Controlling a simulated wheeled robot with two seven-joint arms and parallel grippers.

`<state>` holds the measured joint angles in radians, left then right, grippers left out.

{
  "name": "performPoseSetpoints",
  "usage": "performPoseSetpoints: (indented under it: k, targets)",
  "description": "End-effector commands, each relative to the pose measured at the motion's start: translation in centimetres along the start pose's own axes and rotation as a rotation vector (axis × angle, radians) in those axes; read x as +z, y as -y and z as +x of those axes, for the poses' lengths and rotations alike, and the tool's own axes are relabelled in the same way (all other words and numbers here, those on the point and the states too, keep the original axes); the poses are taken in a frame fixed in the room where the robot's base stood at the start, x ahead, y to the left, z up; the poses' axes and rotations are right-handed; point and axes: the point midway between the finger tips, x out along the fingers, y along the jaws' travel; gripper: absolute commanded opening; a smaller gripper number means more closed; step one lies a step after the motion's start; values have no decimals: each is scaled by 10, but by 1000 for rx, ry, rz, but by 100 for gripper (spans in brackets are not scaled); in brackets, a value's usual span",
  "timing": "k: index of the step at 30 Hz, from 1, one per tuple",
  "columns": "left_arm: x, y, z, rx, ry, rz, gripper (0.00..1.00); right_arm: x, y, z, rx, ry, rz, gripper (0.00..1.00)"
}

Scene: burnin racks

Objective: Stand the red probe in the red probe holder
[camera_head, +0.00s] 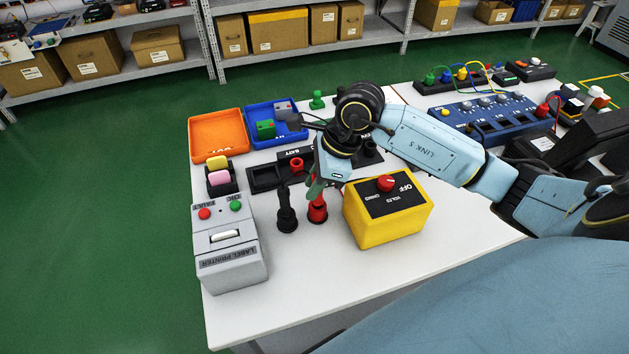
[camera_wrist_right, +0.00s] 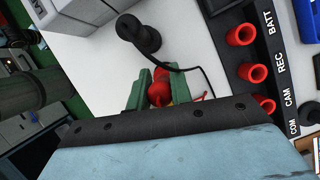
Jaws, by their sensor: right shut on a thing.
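My right gripper (camera_head: 317,190) points down over the near part of the table, its green fingers shut on the red probe. In the right wrist view the red probe (camera_wrist_right: 159,92) sits between the two green fingers (camera_wrist_right: 160,86). The red probe holder (camera_head: 317,217) stands on the white table directly below the fingers. The probe's lower end is at the holder, but I cannot tell how deep it sits. My left gripper is not in view.
A black probe stand (camera_head: 287,218) is close on the left. A yellow meter box (camera_head: 388,222) is close on the right. A grey label printer (camera_head: 230,245) stands at the left edge. A black socket panel (camera_wrist_right: 232,75) lies behind. The table's front is clear.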

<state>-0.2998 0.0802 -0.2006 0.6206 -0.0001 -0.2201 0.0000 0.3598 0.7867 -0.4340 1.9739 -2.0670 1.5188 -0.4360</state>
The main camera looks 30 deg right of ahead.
Motion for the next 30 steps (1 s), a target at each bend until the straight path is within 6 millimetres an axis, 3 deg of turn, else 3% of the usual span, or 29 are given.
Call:
performPoseSetpoints:
  k: [19, 20, 24, 26, 30]
  targets:
    - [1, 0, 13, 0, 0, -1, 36, -5, 0, 12, -1, 1, 0, 0]
    - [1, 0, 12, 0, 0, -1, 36, -5, 0, 12, -1, 1, 0, 23]
    - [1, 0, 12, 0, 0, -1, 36, -4, 0, 11, -1, 1, 0, 41]
    - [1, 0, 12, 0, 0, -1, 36, -4, 0, 11, -1, 1, 0, 47]
    - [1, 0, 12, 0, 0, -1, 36, -5, 0, 11, -1, 1, 0, 47]
